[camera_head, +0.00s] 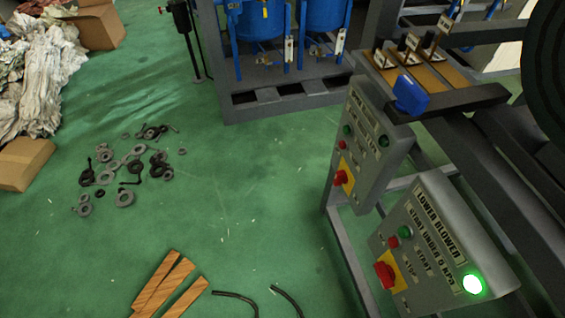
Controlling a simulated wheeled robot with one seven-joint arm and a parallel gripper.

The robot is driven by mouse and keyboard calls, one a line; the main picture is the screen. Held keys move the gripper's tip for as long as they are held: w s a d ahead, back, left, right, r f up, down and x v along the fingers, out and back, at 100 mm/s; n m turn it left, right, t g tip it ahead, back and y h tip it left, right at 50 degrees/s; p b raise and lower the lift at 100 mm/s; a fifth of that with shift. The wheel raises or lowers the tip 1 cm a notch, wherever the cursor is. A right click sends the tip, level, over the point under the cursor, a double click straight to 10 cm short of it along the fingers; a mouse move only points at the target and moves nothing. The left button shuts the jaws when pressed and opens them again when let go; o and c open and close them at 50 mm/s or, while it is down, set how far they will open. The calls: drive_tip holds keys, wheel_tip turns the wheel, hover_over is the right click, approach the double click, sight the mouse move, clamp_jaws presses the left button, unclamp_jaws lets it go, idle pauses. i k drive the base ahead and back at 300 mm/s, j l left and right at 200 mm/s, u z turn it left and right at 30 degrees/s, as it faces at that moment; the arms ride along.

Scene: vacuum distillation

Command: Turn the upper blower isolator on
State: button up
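Two grey control boxes stand on a metal frame at the right. The farther box (368,147), set higher in the picture, has a label too small to read clearly. It has a red rotary isolator knob (341,179) on a yellow plate (347,168), a red button (342,145) and a dark green button (347,130); no bright lamp shows on it. The nearer box (445,230) reads "LOWER BLOWER". It has a red isolator knob (385,273) on yellow and a brightly lit green lamp (473,284). My gripper is not in view, so its state is hidden.
A shelf with levers (405,45) and a blue handle (410,95) juts out above the farther box. Blue tanks (257,20) stand behind. Loose metal parts (125,175), wooden planks (165,285) and dark hoses (235,298) lie on the green floor. The middle floor is clear.

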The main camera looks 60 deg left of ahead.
sight(341, 177)
drive_tip(key=u, duration=1.15)
drive_tip(key=i+j, duration=0.15)
drive_tip(key=j, duration=0.15)
drive_tip(key=i+j, duration=0.2)
drive_tip(key=j, duration=0.15)
drive_tip(key=i+j+u, duration=0.1)
drive_tip(key=j, duration=0.25)
drive_tip(key=i, duration=0.05)
